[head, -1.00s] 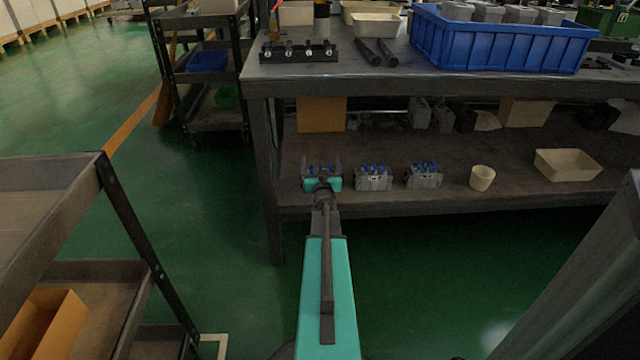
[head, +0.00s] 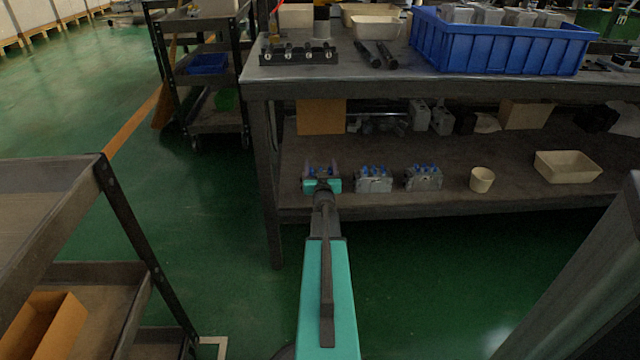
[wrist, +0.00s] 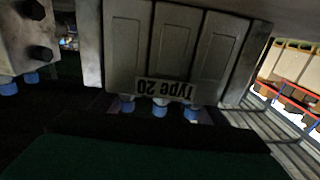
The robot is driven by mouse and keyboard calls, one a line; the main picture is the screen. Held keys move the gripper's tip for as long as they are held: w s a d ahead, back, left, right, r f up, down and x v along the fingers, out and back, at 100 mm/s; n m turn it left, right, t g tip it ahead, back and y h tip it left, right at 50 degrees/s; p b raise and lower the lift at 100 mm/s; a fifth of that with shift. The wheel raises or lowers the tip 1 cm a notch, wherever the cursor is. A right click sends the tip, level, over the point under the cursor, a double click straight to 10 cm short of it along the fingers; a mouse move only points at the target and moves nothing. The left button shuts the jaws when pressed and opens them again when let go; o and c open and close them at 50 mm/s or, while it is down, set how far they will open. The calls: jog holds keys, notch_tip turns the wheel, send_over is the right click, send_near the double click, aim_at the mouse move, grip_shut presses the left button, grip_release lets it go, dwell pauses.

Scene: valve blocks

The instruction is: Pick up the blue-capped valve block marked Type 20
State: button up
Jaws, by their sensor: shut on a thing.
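My gripper (head: 321,176) is at the left end of the lower shelf in the head view, shut on a blue-capped valve block (head: 322,169) that it largely hides. In the wrist view the held block (wrist: 170,50) fills the upper middle, upside down in the picture. Its label reads "Type 20", and blue caps show at its lower edge. Two more grey blue-capped blocks, a middle one (head: 374,181) and a right one (head: 424,177), stand on the shelf to the right. Their labels are too small to read in the head view. I cannot tell whether the held block touches the shelf.
The lower shelf (head: 450,200) also bears a cream cup (head: 482,180) and a cream tray (head: 567,166). The tabletop (head: 390,72) overhangs the shelf, with a table leg (head: 268,180) at left. A neighbouring block (wrist: 27,40) is close by in the wrist view.

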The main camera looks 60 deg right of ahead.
jog(key=shift+r, duration=0.15)
jog(key=c, duration=0.6)
jog(key=shift+r, duration=0.2)
jog(key=s+a+r+p, duration=0.4)
jog(key=s+a+p, duration=0.3)
jog(key=s+a, duration=0.4)
jog(key=shift+a+r, duration=0.2)
jog(key=shift+r, duration=0.1)
dwell(0.8)
